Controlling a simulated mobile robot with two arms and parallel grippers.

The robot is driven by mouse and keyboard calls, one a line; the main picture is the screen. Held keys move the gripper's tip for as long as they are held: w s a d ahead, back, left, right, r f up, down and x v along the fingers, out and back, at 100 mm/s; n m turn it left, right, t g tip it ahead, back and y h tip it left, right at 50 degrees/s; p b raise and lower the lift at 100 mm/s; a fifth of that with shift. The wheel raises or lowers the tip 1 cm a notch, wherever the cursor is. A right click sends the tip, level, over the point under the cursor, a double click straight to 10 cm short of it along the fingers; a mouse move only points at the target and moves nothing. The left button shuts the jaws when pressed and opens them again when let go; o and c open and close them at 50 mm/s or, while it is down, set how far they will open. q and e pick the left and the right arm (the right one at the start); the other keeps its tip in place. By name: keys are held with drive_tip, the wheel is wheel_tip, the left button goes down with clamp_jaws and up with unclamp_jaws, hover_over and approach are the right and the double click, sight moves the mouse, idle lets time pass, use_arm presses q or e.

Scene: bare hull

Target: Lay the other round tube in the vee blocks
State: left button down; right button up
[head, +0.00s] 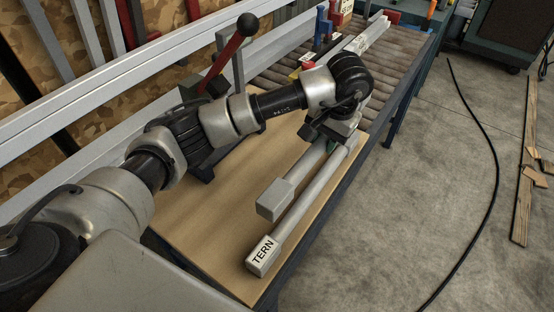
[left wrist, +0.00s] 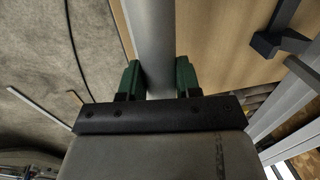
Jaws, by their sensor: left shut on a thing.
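My left gripper (head: 330,136) is shut on a grey round tube (head: 303,168) with a square end block. The tube runs between the green finger pads (left wrist: 158,80) in the left wrist view, where the held tube (left wrist: 152,35) fills the middle. It seems raised above the board. A second grey round tube (head: 311,198), with a block marked TERN (head: 263,255) on its near end, runs alongside it in the head view, near the board's right edge. I cannot make out the vee blocks. My right gripper is not in view.
The tan board (head: 215,215) is clear left of the tubes. A lever with a red handle (head: 228,55) stands by the long metal fence (head: 100,105). Rollers (head: 385,60) carry more parts beyond. A black cable (head: 490,150) lies on the floor at right.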

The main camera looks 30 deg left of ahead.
use_arm(q)
drive_tip(key=s+a+f+p, duration=0.1)
drive_tip(key=s+a+f, duration=0.1)
drive_tip(key=s+a+f+p, duration=0.1)
drive_tip(key=s+a+f, duration=0.1)
drive_tip(key=s+a, duration=0.1)
drive_tip(key=s+a+f+p, duration=0.1)
drive_tip(key=s+a+f, duration=0.1)
drive_tip(key=s, duration=0.1)
drive_tip(key=shift+a+p, duration=0.3)
drive_tip(key=shift+s+a+f, duration=0.2)
drive_tip(key=shift+a+f, duration=0.05)
drive_tip(key=shift+f, duration=0.15)
wheel_tip(320, 180, down, 4)
drive_tip(key=shift+r+p, duration=0.1)
drive_tip(key=shift+p, duration=0.55)
drive_tip(key=shift+f, duration=0.2)
drive_tip(key=c, duration=0.8)
unclamp_jaws()
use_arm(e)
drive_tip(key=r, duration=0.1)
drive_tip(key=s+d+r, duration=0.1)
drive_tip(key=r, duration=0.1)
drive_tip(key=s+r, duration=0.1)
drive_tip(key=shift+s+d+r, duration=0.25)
use_arm(q)
drive_tip(key=shift+r, duration=0.1)
